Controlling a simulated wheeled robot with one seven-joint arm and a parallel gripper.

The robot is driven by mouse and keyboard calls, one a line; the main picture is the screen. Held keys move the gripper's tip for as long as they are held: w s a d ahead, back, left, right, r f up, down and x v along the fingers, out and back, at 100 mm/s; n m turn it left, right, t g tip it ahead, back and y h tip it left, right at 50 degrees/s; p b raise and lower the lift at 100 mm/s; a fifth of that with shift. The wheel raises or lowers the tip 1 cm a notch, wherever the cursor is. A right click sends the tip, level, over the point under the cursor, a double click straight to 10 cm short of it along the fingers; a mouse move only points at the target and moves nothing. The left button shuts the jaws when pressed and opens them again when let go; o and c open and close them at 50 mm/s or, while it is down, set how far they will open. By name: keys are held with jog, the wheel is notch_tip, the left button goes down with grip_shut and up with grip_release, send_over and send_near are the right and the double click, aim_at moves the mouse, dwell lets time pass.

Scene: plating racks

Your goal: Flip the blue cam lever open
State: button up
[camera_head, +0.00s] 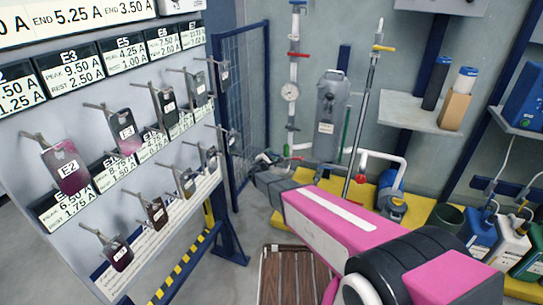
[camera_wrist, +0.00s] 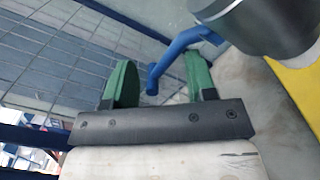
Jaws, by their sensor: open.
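A bent blue lever (camera_wrist: 178,49) shows in the wrist view. Its upper end meets a dark grey cylindrical body (camera_wrist: 265,25) at the top right, and its lower end hangs down. My gripper (camera_wrist: 160,65) is open, with one green-padded finger on each side of the lever's lower end. I see no clear contact between the pads and the lever. In the head view my gripper (camera_head: 264,163) is small and reaches toward the back, near the wire fence. I cannot make out the lever there.
A blue wire-mesh fence (camera_head: 247,95) stands left of my gripper. A rack panel with hanging labelled plates (camera_head: 125,130) fills the left. A yellow platform (camera_head: 415,213) with a blue pump (camera_head: 391,195) and containers lies to the right. A slatted wooden stand (camera_head: 290,275) is below my arm.

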jog(key=shift+w+d, duration=0.2)
jog(key=shift+w, duration=0.3)
jog(key=c, duration=0.9)
jog(key=shift+r, duration=0.1)
jog(key=shift+s+d+r+m, duration=0.15)
jog(key=shift+r+m, duration=0.25)
jog(key=shift+m, duration=0.5)
jog(key=shift+d+r+m, duration=0.1)
jog(key=shift+r+m, duration=0.3)
jog(key=shift+m, duration=0.5)
jog(key=o, duration=0.9)
